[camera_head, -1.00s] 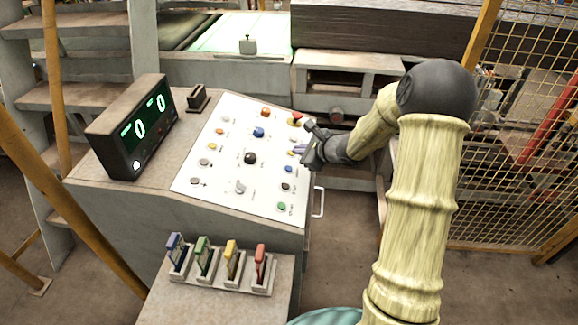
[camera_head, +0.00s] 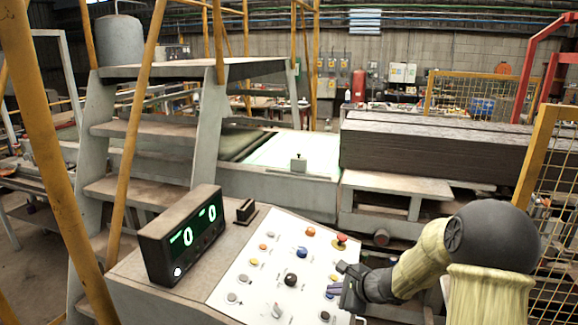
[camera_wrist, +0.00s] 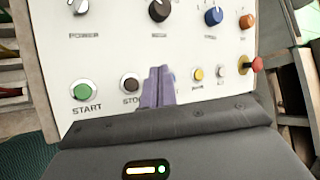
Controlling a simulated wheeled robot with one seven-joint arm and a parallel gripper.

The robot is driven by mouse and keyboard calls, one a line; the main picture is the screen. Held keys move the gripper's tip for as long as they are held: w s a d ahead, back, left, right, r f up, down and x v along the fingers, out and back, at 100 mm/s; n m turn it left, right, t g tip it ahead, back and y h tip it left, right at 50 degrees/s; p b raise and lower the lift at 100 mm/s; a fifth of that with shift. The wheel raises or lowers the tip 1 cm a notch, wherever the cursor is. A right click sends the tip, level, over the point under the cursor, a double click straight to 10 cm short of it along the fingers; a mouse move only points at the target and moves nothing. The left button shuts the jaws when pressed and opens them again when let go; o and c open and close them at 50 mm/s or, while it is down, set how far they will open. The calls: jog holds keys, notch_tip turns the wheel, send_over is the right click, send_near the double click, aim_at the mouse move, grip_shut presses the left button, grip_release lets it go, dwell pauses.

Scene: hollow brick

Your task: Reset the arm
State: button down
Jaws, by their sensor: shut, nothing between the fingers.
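My gripper (camera_head: 336,291) is at the right edge of the white control panel (camera_head: 262,262) in the head view. Its fingers are together with nothing between them. In the wrist view the purple-grey fingertips (camera_wrist: 157,88) show in front of the panel, between the STOP button (camera_wrist: 130,84) and a small yellow button (camera_wrist: 198,74). Whether they touch the panel cannot be told. The green START button (camera_wrist: 82,90) is to their left. A red emergency button (camera_wrist: 257,65) stands at the panel's right side.
A black display box (camera_head: 182,236) showing two green zeros stands left of the panel. A small dark holder (camera_head: 246,211) is behind it. Yellow posts (camera_head: 133,135) and grey steps (camera_head: 140,190) are at the left. A mesh fence (camera_head: 556,240) is at the right.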

jog(key=s+d+r+n+g+h, duration=0.2)
jog(key=s+n+g+h, duration=0.3)
jog(key=s+n, duration=1.4)
jog(key=s+h, duration=0.1)
jog(key=s, duration=0.4)
jog(key=shift+n+h, duration=0.3)
jog(key=shift+d, duration=0.1)
dwell(0.4)
